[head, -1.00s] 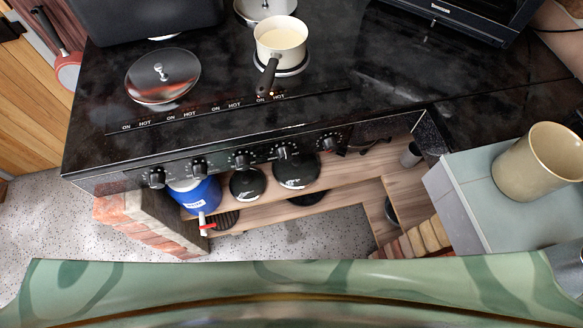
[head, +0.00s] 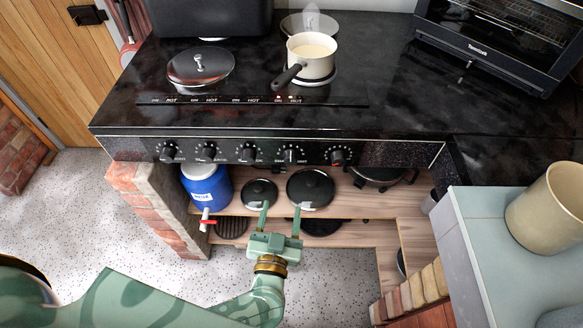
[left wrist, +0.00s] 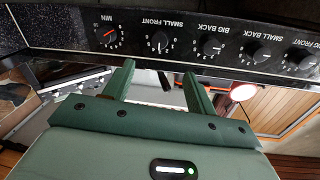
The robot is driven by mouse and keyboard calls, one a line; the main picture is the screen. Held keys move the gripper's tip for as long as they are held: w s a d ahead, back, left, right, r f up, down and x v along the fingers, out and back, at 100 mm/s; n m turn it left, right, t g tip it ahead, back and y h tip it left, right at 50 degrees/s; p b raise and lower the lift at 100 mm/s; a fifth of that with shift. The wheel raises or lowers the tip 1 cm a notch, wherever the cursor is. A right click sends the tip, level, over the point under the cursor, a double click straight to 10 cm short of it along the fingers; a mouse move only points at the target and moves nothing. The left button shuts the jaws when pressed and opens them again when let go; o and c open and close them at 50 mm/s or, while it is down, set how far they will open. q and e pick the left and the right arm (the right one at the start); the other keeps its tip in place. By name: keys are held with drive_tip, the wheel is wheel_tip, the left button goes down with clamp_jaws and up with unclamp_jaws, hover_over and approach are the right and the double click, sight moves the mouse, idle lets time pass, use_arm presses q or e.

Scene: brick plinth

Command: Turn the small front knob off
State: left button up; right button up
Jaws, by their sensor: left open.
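The small front knob (head: 294,155) is black, on the front panel of the black cooker (head: 330,117), second from the right. Its white mark looks upright in the head view. Red lights (head: 287,97) glow by the rightmost ON and HOT labels. In the left wrist view the knob (left wrist: 160,41) sits under its SMALL FRONT label, just beyond and between the finger tips. My left gripper (head: 281,216) is open and empty, below and in front of the panel, apart from the knob. Its spread fingers also show in the left wrist view (left wrist: 157,72). My right gripper is out of view.
A steaming cream saucepan (head: 312,62) stands on the hob. Other knobs flank this one, including a red-marked timer knob (head: 338,158). Black lidded pots (head: 310,189) and a blue water container (head: 207,186) sit on the shelf below. A brick pillar (head: 160,205) stands left.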

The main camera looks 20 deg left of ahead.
sight(290, 162)
use_arm(q)
drive_tip(key=w+b, duration=0.1)
drive_tip(key=w, duration=0.3)
drive_tip(key=w+a+b, duration=0.1)
drive_tip(key=w, duration=0.3)
drive_tip(key=w+a+b, duration=0.1)
drive_tip(key=w, duration=0.4)
drive_tip(key=shift+a+f, duration=0.15)
drive_tip(key=shift+w, duration=0.35)
drive_tip(key=c, duration=1)
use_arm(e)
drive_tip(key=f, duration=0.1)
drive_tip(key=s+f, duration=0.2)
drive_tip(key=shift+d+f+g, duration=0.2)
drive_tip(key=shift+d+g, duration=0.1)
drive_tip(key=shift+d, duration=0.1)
